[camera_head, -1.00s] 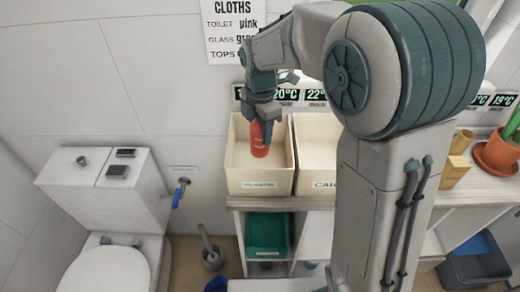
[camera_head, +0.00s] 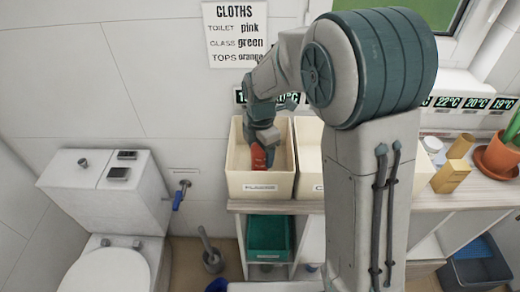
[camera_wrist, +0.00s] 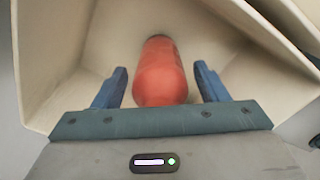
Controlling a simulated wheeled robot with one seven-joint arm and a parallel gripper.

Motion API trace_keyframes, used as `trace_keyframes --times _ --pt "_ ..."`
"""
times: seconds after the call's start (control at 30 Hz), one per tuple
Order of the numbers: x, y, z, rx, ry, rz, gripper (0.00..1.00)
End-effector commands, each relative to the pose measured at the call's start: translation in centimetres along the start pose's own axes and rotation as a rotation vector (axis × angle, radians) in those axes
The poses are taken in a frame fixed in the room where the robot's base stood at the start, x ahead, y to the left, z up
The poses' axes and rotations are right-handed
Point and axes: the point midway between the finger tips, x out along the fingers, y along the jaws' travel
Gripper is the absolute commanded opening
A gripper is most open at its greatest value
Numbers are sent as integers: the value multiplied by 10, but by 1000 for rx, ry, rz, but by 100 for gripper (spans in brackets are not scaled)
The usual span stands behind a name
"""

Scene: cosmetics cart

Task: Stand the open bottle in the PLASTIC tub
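The red bottle (camera_head: 258,160) is inside the left cream tub (camera_head: 262,185), whose front label is blurred but seems to read PLASTIC. My gripper (camera_head: 263,140) reaches down into that tub over the bottle. In the wrist view the bottle (camera_wrist: 160,75) lies between the two blue fingers of my gripper (camera_wrist: 160,68), with a gap on each side. The fingers are open and not touching it. The bottle looks roughly upright, though its exact tilt and its contact with the tub floor are hard to tell. Its mouth is not clearly visible.
A second cream tub (camera_head: 309,180) stands directly to the right, partly behind my arm. Both are on a shelf counter with a green bin (camera_head: 268,238) below. Tan boxes (camera_head: 450,176) and a plant pot (camera_head: 499,158) stand at right. A toilet (camera_head: 105,205) is at left.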

Motion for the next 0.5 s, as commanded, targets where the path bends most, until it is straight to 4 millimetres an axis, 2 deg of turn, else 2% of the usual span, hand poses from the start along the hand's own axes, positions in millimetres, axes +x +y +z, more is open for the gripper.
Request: trace_keyframes --times 0.33,0.5 --pt "-4 0 0 0 0 0 68" --pt "-26 1 0 0 -1 6 68"
